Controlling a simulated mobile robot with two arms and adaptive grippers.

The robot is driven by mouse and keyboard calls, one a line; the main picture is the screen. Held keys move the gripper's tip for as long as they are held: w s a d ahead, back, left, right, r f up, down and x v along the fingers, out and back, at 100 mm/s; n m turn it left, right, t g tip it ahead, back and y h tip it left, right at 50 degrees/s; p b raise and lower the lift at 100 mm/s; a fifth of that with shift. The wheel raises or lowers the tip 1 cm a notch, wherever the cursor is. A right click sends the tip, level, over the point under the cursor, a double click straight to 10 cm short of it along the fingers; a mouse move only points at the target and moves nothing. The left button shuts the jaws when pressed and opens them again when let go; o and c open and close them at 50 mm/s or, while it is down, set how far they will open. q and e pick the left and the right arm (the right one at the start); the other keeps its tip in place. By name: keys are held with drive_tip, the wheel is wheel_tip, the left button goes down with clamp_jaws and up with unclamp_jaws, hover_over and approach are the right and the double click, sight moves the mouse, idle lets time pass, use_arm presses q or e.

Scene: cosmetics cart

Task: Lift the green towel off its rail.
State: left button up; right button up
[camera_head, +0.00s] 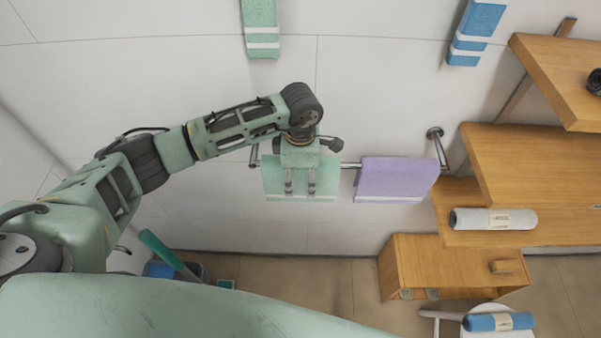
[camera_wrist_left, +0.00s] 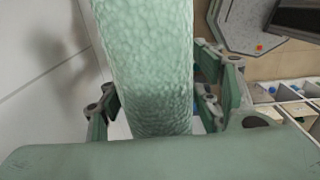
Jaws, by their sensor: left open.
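The green towel (camera_head: 328,178) hangs over the left part of the wall rail (camera_head: 350,165), with pale stripes near its lower edge. My left gripper (camera_head: 300,187) is in front of it with the fingers pointing down, and hides its middle. In the left wrist view the textured green towel (camera_wrist_left: 150,60) hangs between the open fingers of the left gripper (camera_wrist_left: 155,112). Whether a finger touches the cloth cannot be told. My right gripper is not in view.
A purple towel (camera_head: 395,180) hangs on the same rail, close to the right. Another green towel (camera_head: 262,28) and a blue towel (camera_head: 474,32) hang higher up. Wooden shelves (camera_head: 530,165) with a rolled white towel (camera_head: 493,218) stand at the right. The floor (camera_head: 310,275) below is tiled.

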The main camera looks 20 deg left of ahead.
use_arm(q)
drive_tip(key=shift+c, duration=0.4)
drive_tip(key=shift+c, duration=1.1)
drive_tip(key=c, duration=1)
drive_tip(key=shift+r, duration=0.1)
drive_tip(key=shift+c, duration=0.2)
drive_tip(key=shift+r+b, duration=0.3)
drive_tip(key=shift+r, duration=0.15)
wheel_tip(320, 180, up, 16)
drive_tip(key=b, duration=0.5)
drive_tip(key=shift+f, duration=0.25)
drive_tip(key=shift+r+b, duration=0.4)
drive_tip(key=shift+r, duration=0.35)
